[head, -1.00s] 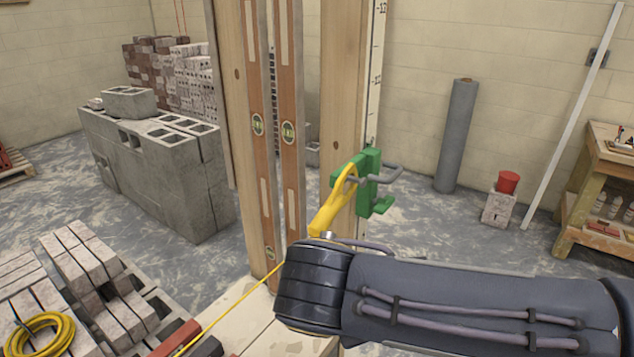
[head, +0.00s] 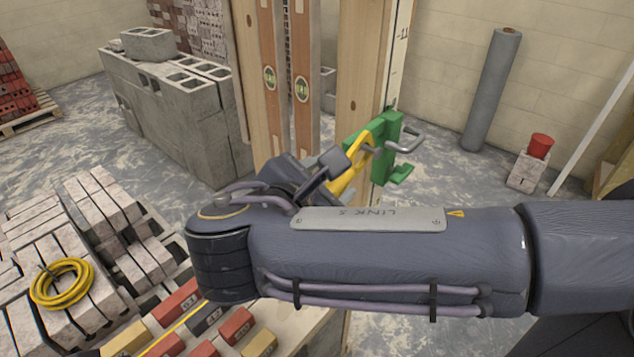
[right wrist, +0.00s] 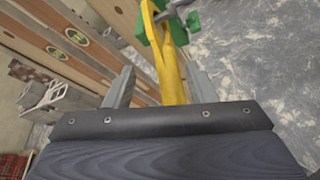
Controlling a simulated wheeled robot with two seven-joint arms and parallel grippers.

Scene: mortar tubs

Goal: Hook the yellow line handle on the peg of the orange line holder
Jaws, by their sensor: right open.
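The yellow line handle (head: 347,183) is a looped grip that slants up to a green holder (head: 385,140) on the wooden post. Its loop appears to be around the holder's grey metal peg (head: 410,143). The holder I see is green; no orange one shows. My right gripper (head: 332,168) is at the handle's lower part. In the right wrist view, its open fingers (right wrist: 160,70) stand on either side of the handle (right wrist: 172,82), with a gap visible. The handle's lower end is hidden by my right arm. My left gripper is not in view.
The yellow line (head: 175,332) runs at the lower left over coloured bricks. A yellow coil (head: 62,283) lies on stacked bricks. Two spirit levels (head: 303,100) stand beside the post (head: 358,75). Grey blocks (head: 170,110) stand behind at left. Open floor lies right of the post.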

